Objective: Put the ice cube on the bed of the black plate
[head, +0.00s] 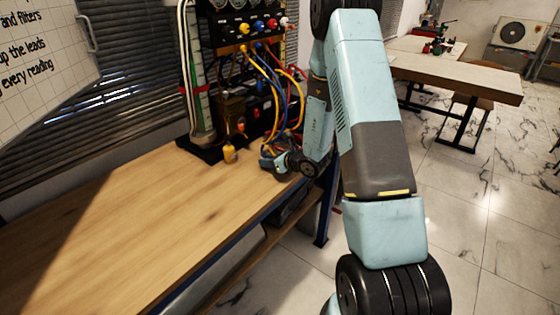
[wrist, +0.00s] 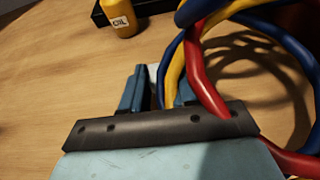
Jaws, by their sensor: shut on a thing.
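My gripper (head: 268,162) is low over the right part of the wooden bench, by the foot of the gauge rig. In the wrist view the jaws (wrist: 154,84) are closed on a small pale thing (wrist: 153,71), apparently the ice cube; only a sliver shows between the fingers. Hoses cover the right finger in part. The black plate (head: 188,146) is the flat dark base under the rig, left of and behind my gripper. In the wrist view a dark edge, likely the plate's, shows at the top (wrist: 148,7). The cube cannot be made out in the head view.
Red, yellow and blue hoses (head: 268,88) hang from the rig, and in the wrist view they loop close over my gripper's right side. A yellow oil bottle (head: 229,153) stands at the plate's front edge. The bench (head: 110,220) is clear to the left.

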